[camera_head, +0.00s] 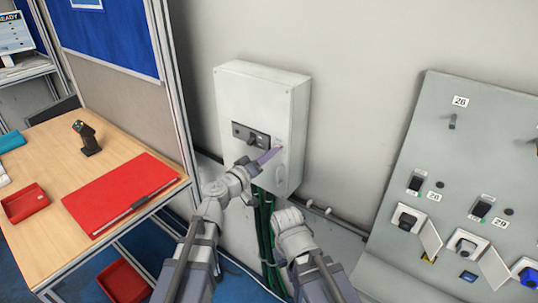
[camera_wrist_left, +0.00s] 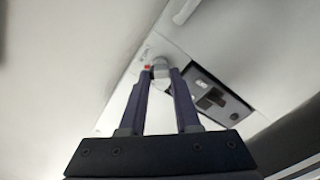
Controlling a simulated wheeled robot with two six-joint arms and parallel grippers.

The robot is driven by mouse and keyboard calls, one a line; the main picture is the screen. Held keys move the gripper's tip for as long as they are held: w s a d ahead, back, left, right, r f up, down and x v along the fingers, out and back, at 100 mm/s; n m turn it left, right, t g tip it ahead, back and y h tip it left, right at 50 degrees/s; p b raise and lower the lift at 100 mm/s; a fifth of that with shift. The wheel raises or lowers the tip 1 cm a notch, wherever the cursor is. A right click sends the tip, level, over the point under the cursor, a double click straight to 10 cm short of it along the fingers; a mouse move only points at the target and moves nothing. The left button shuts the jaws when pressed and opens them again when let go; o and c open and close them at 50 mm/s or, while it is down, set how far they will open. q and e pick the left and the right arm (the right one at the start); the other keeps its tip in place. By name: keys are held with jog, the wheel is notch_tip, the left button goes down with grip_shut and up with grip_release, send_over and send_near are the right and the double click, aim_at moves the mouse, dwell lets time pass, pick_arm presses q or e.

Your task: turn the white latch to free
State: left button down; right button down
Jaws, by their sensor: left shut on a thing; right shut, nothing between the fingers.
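The white latch is a small pale knob (camera_wrist_left: 161,69) on the face of the white wall box (camera_head: 285,105). In the left wrist view it sits between the tips of two dark purple fingers. My left gripper (camera_head: 277,151) is shut on it at the box's lower right, and the fingers mostly cover the latch in the head view. My right gripper (camera_head: 289,217) is low in front of the wall, below the box, and holds nothing. Its fingers are hard to make out there.
A dark switch panel (camera_head: 251,135) is left of the latch, and a red mark (camera_wrist_left: 148,67) is beside it. Green cables (camera_head: 264,215) hang under the box. A desk with a red folder (camera_head: 118,193) stands left. A grey panel with sockets (camera_head: 455,135) stands right.

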pick_arm(q)
jog(key=shift+f+n, duration=0.15)
jog(key=shift+n, duration=4.65)
jog(key=c, duration=0.6)
grip_release()
jog(key=shift+a, duration=0.1)
